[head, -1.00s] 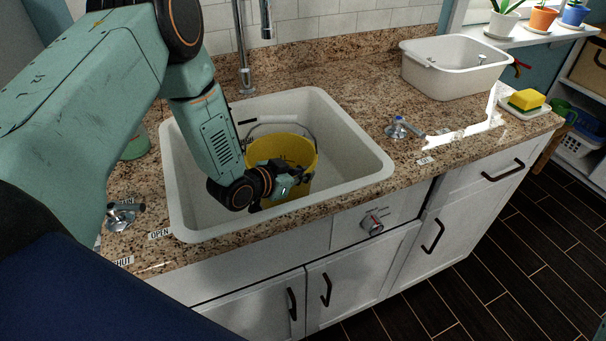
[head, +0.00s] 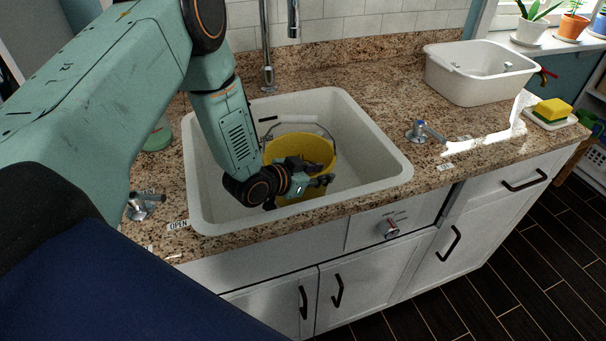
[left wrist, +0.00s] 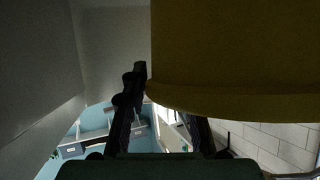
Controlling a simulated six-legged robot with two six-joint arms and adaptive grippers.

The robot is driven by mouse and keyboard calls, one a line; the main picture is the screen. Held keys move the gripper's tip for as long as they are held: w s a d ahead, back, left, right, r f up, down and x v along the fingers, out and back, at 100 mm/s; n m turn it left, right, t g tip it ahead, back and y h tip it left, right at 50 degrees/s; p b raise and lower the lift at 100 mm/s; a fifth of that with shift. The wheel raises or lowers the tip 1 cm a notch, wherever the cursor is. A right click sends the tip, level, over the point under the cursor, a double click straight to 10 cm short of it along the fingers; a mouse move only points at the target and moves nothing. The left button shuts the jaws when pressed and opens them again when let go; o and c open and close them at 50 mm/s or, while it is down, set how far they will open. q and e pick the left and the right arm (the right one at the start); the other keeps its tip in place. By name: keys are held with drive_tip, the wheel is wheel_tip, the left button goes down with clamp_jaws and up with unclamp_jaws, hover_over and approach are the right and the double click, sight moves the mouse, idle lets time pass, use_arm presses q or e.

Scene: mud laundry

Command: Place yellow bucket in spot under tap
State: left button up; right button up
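The yellow bucket (head: 312,148) stands in the white sink (head: 375,178), its handle raised at the back. The tap's hanging metal spout (head: 293,18) is above and behind the bucket, cut off by the picture's top. My left gripper (head: 325,181) is at the bucket's near side, in front of its wall, and hides part of it. In the left wrist view the yellow bucket (left wrist: 235,55) fills the upper right and covers part of one finger. The fingers of the left gripper (left wrist: 165,110) stand apart, with no clear grip on the bucket. My right gripper is not in view.
A blue-marked valve handle (head: 424,132) is right of the sink, another handle (head: 143,205) left by the "OPEN" label. A white basin (head: 470,88) and a yellow sponge (head: 552,110) stand on the counter at right. The sink walls enclose the bucket and gripper.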

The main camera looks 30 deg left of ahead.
use_arm(q)
drive_tip(key=p+v, duration=0.3)
drive_tip(key=v, duration=0.8)
drive_tip(key=shift+s+r, duration=0.15)
drive_tip(key=shift+s, duration=0.05)
idle(1.9)
